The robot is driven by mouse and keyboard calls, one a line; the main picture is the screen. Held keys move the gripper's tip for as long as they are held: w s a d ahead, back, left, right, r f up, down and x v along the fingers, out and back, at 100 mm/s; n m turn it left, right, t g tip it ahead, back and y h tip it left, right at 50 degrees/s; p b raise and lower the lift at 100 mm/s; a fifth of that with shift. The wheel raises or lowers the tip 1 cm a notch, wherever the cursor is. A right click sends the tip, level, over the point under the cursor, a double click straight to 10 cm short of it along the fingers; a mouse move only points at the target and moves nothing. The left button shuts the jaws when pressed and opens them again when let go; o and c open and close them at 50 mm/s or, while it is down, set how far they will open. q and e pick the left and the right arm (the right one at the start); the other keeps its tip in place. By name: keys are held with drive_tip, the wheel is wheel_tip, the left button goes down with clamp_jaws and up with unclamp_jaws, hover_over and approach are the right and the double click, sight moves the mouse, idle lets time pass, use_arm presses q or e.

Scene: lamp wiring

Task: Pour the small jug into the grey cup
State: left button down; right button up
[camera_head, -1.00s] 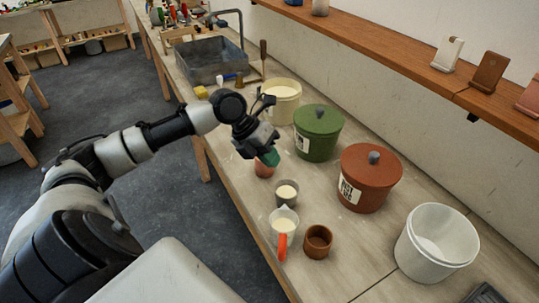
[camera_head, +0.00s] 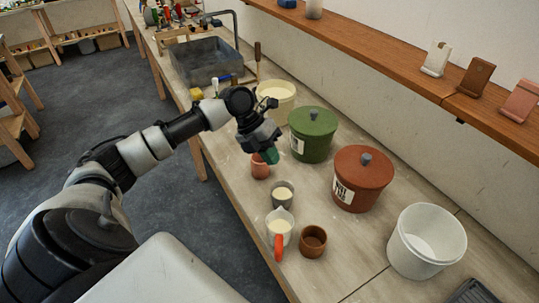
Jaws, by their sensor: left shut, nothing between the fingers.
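The small jug (camera_head: 279,229) is pale with an orange handle and stands upright on the bench, with cream-coloured liquid inside. The grey cup (camera_head: 282,196) stands upright just behind it, and cream-coloured liquid shows in it too. My left gripper (camera_head: 270,156) is shut and empty, its green-tipped fingers pointing down. It is over or beside a pinkish cup (camera_head: 260,168), behind the grey cup; I cannot tell if they touch. It is apart from the jug and the grey cup. My right gripper is not in view.
A brown cup (camera_head: 313,242) stands close right of the jug. A green lidded pot (camera_head: 315,146), a red-brown lidded pot (camera_head: 363,190), a white bucket (camera_head: 415,262) and a cream tub (camera_head: 277,92) line the bench. A wooden shelf (camera_head: 375,58) runs along the wall.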

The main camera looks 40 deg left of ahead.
use_arm(q)
drive_tip(key=shift+w+a+n+g+h, duration=0.2)
drive_tip(key=shift+w+n+g, duration=0.15)
drive_tip(key=shift+w+g, duration=0.8)
drive_tip(key=shift+w+a+n+g+h, duration=0.1)
drive_tip(key=shift+w+a+n+g, duration=0.4)
drive_tip(key=shift+w, duration=1.05)
drive_tip(key=shift+w+d+g, duration=0.1)
drive_tip(key=shift+d+g, duration=0.15)
drive_tip(key=shift+r, duration=0.1)
